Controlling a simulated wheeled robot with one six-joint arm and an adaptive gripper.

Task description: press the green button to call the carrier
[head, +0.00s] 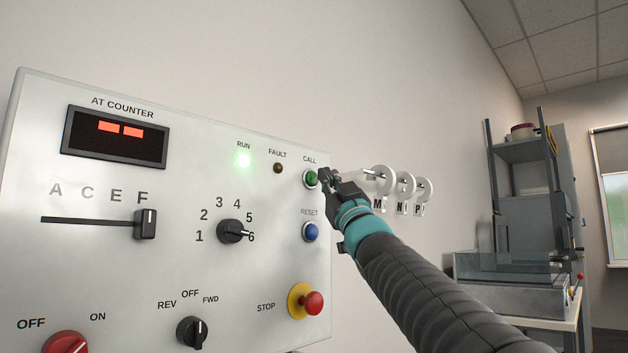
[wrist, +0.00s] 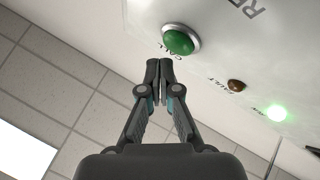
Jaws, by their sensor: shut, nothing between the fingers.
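The green button (head: 311,178) sits in a metal ring under the label CALL, at the upper right of the pale control panel (head: 120,270). My gripper (head: 325,177) is at its right side in the head view, with its fingertips close to the button. In the wrist view the green button (wrist: 178,41) lies just beyond my closed fingertips (wrist: 159,64), slightly to their right, and shows whole. The fingers are together and hold nothing. A small gap seems to show between the tips and the button; contact cannot be told for sure.
A blue RESET button (head: 311,232) and a red STOP knob (head: 313,303) on yellow sit below the green button. The RUN lamp (head: 243,160) glows green; the FAULT lamp (head: 278,168) is dark. White carriers (head: 404,184) with letters hang behind my gripper. The counter display (head: 116,136) shows two red dashes.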

